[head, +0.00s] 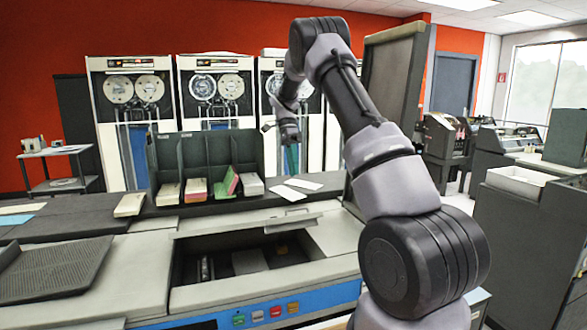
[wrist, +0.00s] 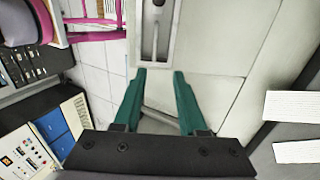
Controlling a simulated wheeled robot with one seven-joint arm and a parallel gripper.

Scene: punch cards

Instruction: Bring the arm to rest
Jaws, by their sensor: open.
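My arm rises on the right of the head view and bends over toward the card machine. My gripper (head: 291,157) hangs beyond the sorter's counter, to the right of the card pockets. In the wrist view my gripper (wrist: 160,78) shows two teal fingers spread apart with nothing between them. Below them are a pale panel and light floor tiles. The gripper touches nothing that I can make out.
Two white cards (head: 288,192) lie loose on the dark counter (head: 325,198). Dark pockets (head: 205,152) hold several card stacks, one with green and pink cards tilted. An open machine bay (head: 245,258) lies in front. Tape cabinets (head: 216,92) stand behind.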

